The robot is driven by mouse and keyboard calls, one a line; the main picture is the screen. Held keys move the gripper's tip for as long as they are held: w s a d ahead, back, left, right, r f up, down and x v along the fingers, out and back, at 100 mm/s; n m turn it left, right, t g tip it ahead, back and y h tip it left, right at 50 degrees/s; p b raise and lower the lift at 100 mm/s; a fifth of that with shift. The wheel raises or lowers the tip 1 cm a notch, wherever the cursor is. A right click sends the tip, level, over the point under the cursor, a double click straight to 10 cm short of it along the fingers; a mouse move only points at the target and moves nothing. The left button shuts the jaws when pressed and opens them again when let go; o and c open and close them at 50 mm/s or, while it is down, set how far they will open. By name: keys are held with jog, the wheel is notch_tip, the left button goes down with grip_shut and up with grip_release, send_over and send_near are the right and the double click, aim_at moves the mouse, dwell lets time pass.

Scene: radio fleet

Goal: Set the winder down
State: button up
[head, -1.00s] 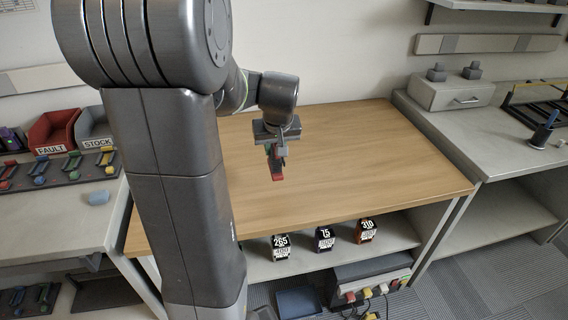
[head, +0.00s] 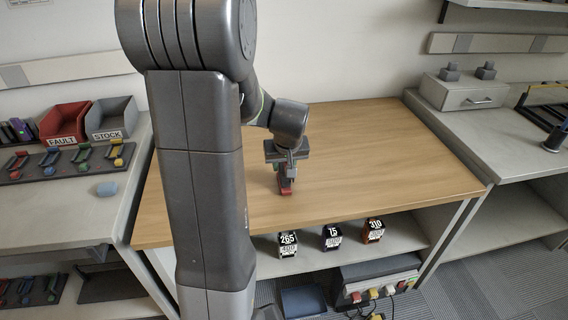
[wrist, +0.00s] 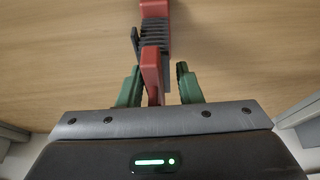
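The winder, a red piece with a dark ribbed middle (wrist: 153,38), is on the wooden bench top (wrist: 70,50) below my gripper. In the head view its red end (head: 285,191) shows at the bench surface, beneath the fingers. My gripper (wrist: 160,80) points down with its green fingers on either side of the winder's upright red part. A gap shows between that part and the right finger; the left finger is close to it, and I cannot tell if they touch. The gripper also shows in the head view (head: 286,174), where it hides part of the winder.
The bench top around the winder is clear. Several radios (head: 332,237) stand on the shelf below. Left are a FAULT bin (head: 62,141), a STOCK bin (head: 108,133) and a tray of coloured pieces (head: 70,162). A grey drawer box (head: 462,97) stands right.

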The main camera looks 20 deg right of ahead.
jog(key=shift+o, duration=0.9)
jog(key=shift+s+r, duration=0.1)
jog(key=shift+r, duration=0.5)
jog(key=p+v, duration=0.1)
jog(key=v, duration=1)
jog(key=shift+s, duration=0.2)
